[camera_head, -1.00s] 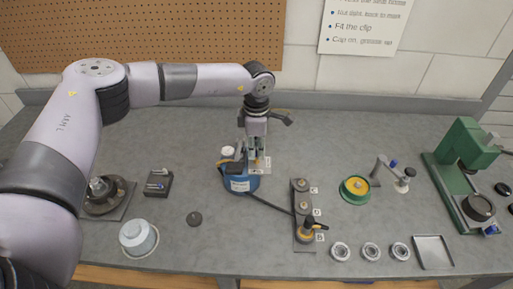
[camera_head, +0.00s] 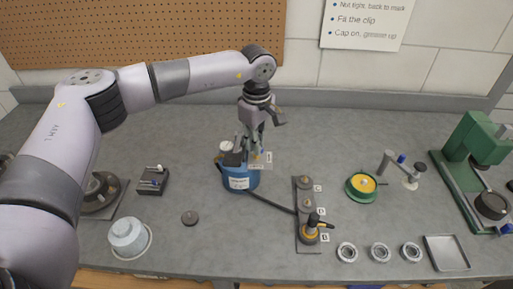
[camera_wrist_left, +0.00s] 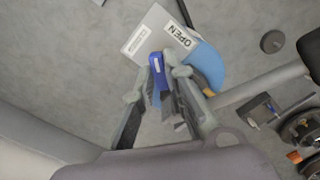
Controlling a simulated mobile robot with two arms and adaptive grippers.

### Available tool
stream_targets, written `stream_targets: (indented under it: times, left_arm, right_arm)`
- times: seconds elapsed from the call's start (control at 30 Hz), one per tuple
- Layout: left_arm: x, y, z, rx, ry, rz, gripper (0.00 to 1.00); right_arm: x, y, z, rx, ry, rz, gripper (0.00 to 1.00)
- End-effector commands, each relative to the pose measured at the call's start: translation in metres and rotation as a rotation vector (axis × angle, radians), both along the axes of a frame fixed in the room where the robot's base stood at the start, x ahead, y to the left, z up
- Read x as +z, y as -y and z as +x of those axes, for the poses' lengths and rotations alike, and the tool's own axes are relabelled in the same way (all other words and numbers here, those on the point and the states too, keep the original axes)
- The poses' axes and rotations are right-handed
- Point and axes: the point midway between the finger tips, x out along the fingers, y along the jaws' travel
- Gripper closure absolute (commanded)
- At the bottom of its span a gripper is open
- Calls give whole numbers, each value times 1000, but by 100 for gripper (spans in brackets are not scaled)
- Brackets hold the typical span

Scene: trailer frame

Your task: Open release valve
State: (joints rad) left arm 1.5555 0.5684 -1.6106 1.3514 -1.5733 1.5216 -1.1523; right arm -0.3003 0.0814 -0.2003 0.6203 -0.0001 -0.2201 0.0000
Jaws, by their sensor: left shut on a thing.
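A blue canister (camera_head: 238,180) with a white label and dark top stands mid-bench in the head view. A small plate (camera_head: 262,160) sits at its upper right; in the wrist view this plate (camera_wrist_left: 138,44) reads "OPEN" on one part. My left gripper (camera_head: 254,150) points down at the canister's top. In the wrist view, my left gripper (camera_wrist_left: 162,62) is shut on a small blue valve lever (camera_wrist_left: 156,68), beside the plate. The fingers hide much of the lever and the valve body. My right gripper is not in view.
A green-yellow reel (camera_head: 361,186), several rings and a green press (camera_head: 470,155) stand right. A grey pot (camera_head: 127,235) and dark holder (camera_head: 152,181) are left.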

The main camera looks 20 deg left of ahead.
Motion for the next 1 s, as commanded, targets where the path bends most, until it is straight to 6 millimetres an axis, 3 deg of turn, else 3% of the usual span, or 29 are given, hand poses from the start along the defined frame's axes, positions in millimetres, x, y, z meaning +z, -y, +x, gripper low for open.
stream_targets:
  times: [0.4,1.0]
  left_arm:
    - [-1,0,1,-393,4,-2,100]
    - [1,1,1,-842,3,-2,100]
  right_arm:
    - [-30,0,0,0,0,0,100]
    - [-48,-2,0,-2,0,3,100]
